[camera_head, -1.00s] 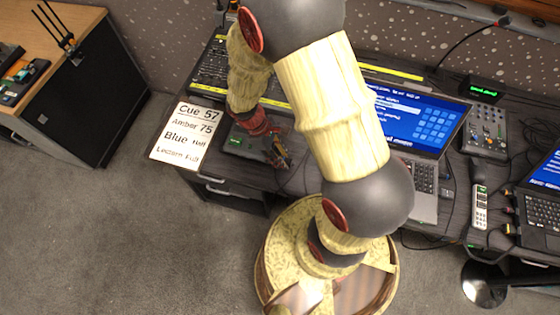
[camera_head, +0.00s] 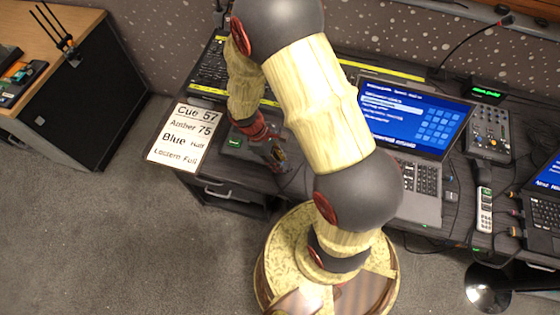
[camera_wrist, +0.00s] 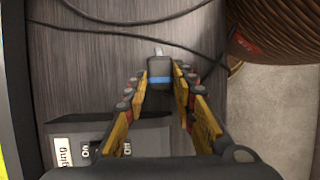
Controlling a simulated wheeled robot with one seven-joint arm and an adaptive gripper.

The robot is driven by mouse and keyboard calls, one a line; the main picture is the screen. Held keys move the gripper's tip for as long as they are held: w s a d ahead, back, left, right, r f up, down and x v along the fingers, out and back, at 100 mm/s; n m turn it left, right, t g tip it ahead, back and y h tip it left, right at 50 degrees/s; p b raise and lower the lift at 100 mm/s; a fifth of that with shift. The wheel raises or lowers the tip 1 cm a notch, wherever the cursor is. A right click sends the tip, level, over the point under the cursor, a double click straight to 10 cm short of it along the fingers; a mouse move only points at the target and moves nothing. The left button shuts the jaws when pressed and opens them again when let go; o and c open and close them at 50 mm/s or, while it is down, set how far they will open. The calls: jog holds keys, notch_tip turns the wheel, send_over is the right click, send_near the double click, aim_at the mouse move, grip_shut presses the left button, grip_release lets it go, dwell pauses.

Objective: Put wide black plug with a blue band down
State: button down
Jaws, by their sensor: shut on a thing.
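The wide black plug with a blue band (camera_wrist: 159,76) is held between the fingertips of my gripper (camera_wrist: 161,84) in the wrist view. Its metal tip points away from the gripper, and the blue band runs across its body. Behind it is the dark wood-grain desk top (camera_wrist: 90,70); I cannot tell whether the plug touches it. In the head view my gripper (camera_head: 277,157) is over the front part of the desk, right of the cue sheet, and the plug is too small to make out there.
A dark box with white labels (camera_wrist: 110,145) lies close to the gripper. Thin black cables cross the desk (camera_wrist: 130,28). The cue sheet (camera_head: 181,136) is at the desk's left edge. An open laptop (camera_head: 410,120) stands to the right.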

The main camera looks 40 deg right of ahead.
jog(key=c, duration=1.5)
grip_release()
jog(key=shift+f, duration=0.1)
jog(key=shift+o, duration=0.2)
jog(key=w+a+r+m+t+y+p, duration=0.1)
jog(key=a+r+m+t+p, duration=0.15)
jog(key=r, duration=1.25)
jog(key=w+a+r+m+t+p, duration=0.1)
jog(key=a+r+m+t+p, duration=0.15)
jog(key=r, duration=1.25)
jog(key=s+a+r+m+t+y, duration=0.1)
jog(key=s+a+r+m+t, duration=0.1)
jog(key=s+r, duration=0.5)
notch_tip(320, 180, up, 4)
jog(key=shift+s+a+f+m+t+y+b, duration=0.3)
jog(key=shift+s+a+t+y+b, duration=0.15)
jog(key=shift+a+t, duration=0.55)
jog(key=shift+d+r, duration=0.1)
